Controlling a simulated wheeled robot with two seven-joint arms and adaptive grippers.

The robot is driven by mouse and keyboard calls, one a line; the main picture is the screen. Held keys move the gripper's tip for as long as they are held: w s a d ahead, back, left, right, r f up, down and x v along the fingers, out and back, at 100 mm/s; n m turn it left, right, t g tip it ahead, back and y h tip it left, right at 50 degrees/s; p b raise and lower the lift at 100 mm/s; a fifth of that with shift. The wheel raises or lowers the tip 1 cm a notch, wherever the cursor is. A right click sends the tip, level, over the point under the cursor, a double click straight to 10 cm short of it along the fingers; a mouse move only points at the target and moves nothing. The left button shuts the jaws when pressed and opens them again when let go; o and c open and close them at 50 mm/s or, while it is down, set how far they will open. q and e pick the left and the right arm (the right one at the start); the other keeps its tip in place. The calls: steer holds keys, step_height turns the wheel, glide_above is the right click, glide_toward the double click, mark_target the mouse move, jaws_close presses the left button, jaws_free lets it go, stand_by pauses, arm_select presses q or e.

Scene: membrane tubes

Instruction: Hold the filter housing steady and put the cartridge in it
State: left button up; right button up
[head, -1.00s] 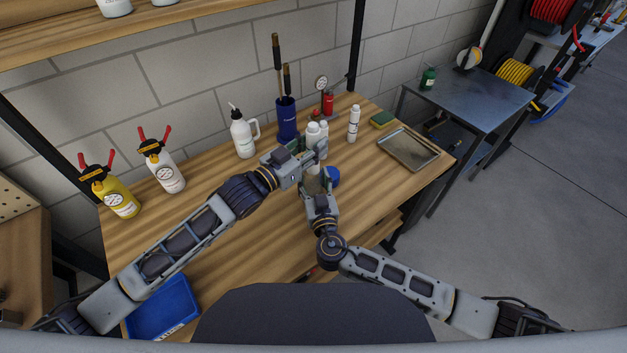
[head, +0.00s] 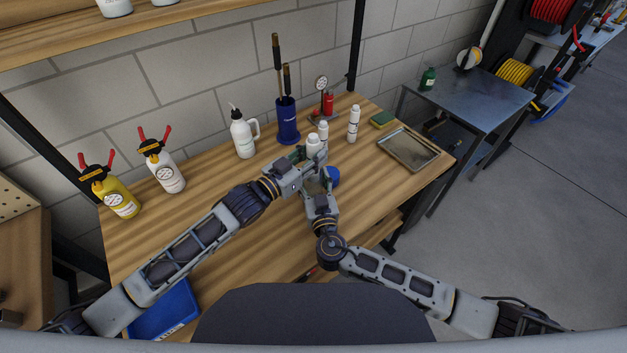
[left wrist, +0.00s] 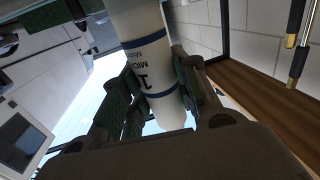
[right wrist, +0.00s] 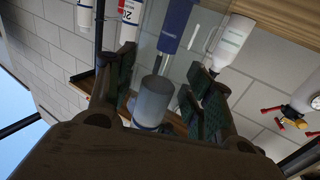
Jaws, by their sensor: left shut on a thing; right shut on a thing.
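The cartridge is white with dark blue bands and lettering (left wrist: 150,75). My left gripper (left wrist: 160,88) is shut around it; its white top (head: 313,143) sticks up from the fingers in the head view. My right gripper (head: 325,182) is low over the bench, just below and right of the left one in the picture. In the right wrist view a translucent grey-blue cylinder, apparently the filter housing (right wrist: 153,100), stands between the pads of my right gripper (right wrist: 160,85). I cannot tell whether the cartridge's lower end touches the housing.
A blue round thing (head: 333,178) sits beside my right gripper. White bottles (head: 353,124) and a blue brush holder (head: 287,121) stand behind the grippers. A metal tray (head: 409,149) lies at right and a blue bin (head: 165,312) at front left. The bench (head: 240,260) is bare in front.

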arm_select(q)
steer(key=o, duration=1.1)
steer(key=shift+s+a, duration=0.15)
steer(key=v, duration=1.1)
steer(key=shift+s+a, duration=0.15)
steer(key=shift+s, duration=0.05)
stand_by(0.8)
arm_select(e)
steer(key=o, duration=1.3)
